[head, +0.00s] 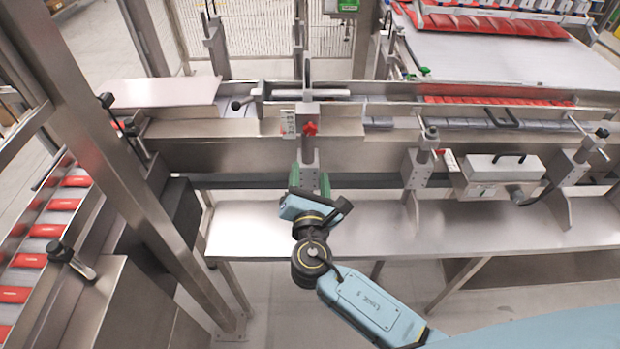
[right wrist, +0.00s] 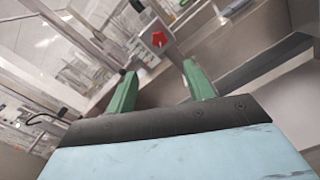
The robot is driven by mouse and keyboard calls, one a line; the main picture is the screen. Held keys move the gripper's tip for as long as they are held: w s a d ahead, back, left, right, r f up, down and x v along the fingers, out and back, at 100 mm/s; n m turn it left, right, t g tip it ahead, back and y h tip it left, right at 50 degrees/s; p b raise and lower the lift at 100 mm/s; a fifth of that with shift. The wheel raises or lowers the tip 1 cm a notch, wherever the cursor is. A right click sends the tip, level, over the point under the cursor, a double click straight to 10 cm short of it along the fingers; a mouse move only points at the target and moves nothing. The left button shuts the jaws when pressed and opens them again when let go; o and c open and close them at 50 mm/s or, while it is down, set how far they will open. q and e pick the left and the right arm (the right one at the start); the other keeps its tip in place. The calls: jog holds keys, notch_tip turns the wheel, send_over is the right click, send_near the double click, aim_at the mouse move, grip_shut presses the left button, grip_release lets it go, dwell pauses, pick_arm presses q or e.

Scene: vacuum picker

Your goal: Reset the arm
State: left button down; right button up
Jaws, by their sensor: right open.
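My right arm reaches in from the lower right of the head view. Its gripper (head: 309,183) has green fingers and sits in front of the machine's middle post, above the steel shelf. In the right wrist view the two green fingers (right wrist: 160,88) stand apart with nothing between them. A red star knob (head: 310,128) on the post is beyond the fingertips; it also shows in the right wrist view (right wrist: 159,39). Whether the fingers touch the post cannot be told. My left gripper is not in view.
A steel shelf (head: 468,229) runs along the machine front. A grey box with a black handle (head: 503,172) is to the right. A slanted steel post (head: 118,130) stands at the left, beside a conveyor with red packs (head: 47,231). Rails and clamps (head: 424,160) line the machine.

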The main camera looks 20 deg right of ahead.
dwell(0.5)
jog(key=s+d+f+m+g+y+b, duration=0.1)
jog(key=s+d+f+m+g+b, duration=0.3)
jog(key=f, duration=0.8)
jog(key=s+f+m+g+y+p, duration=0.15)
jog(key=s+f, duration=0.45)
jog(key=f, duration=0.6)
jog(key=s+d+f+m+g+y+b, duration=0.1)
jog(key=s+d+f+m+g+b, duration=0.2)
jog(key=f, duration=0.9)
jog(key=s+d+f+m+g+b, duration=0.1)
jog(key=s+f+m, duration=0.4)
jog(key=s, duration=0.5)
jog(key=s+d+f+m+g+y+b, duration=0.1)
jog(key=s+f+m+g, duration=0.3)
jog(key=s+f, duration=0.4)
jog(key=s+d+f+m+g+b, duration=0.2)
jog(key=s+f+m, duration=0.4)
jog(key=s, duration=0.8)
jog(key=shift+s+f+m+g, duration=0.2)
jog(key=shift+f+m+g, duration=0.15)
jog(key=shift+m+g, duration=0.15)
